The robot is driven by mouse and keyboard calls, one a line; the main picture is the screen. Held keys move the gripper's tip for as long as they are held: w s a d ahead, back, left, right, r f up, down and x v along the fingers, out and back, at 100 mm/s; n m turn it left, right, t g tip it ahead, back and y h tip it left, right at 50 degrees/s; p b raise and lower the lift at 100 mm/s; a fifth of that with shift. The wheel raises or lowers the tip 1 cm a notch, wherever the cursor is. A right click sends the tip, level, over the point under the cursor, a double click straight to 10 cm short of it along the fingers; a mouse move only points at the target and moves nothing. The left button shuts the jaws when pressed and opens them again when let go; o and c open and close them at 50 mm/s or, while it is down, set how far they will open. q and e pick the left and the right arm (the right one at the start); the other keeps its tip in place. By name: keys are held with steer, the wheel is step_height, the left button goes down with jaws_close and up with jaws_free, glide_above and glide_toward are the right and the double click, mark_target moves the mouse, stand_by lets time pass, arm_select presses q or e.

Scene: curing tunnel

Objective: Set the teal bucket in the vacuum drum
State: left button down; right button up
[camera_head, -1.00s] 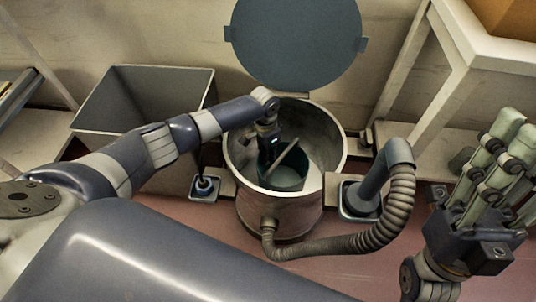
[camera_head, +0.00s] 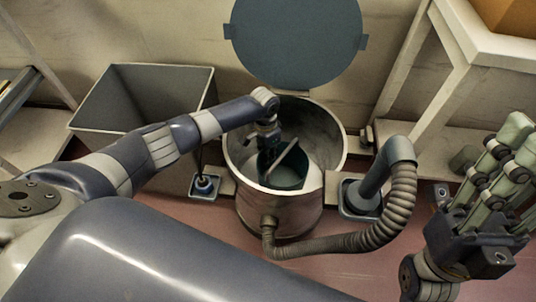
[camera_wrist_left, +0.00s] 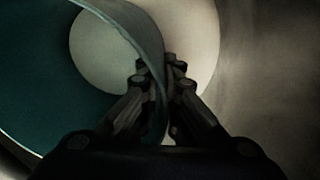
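The teal bucket (camera_head: 287,179) is inside the vacuum drum (camera_head: 298,213), a round open metal vessel in the middle of the head view. My left gripper (camera_head: 270,150) reaches down into the drum at the bucket. In the left wrist view its fingers (camera_wrist_left: 166,85) are closed on the bucket's wall, one on each side, with the bucket's teal inside (camera_wrist_left: 40,75) to the left. Whether the bucket touches the drum's floor is hidden. My right gripper (camera_head: 492,175) is raised and empty at the right edge, away from the drum; its finger gap is unclear.
A round dark lid (camera_head: 297,40) stands up behind the drum. A ribbed hose (camera_head: 395,215) curves from a pipe to the drum's front right. A grey open bin (camera_head: 145,95) stands at the left, and a pale frame (camera_head: 455,75) stands at the right.

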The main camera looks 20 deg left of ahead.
arm_select(q)
steer(key=c, duration=1.7)
jaws_free()
steer(key=r, duration=1.2)
steer(key=shift+w+a, duration=0.2)
steer(key=shift+a, duration=0.15)
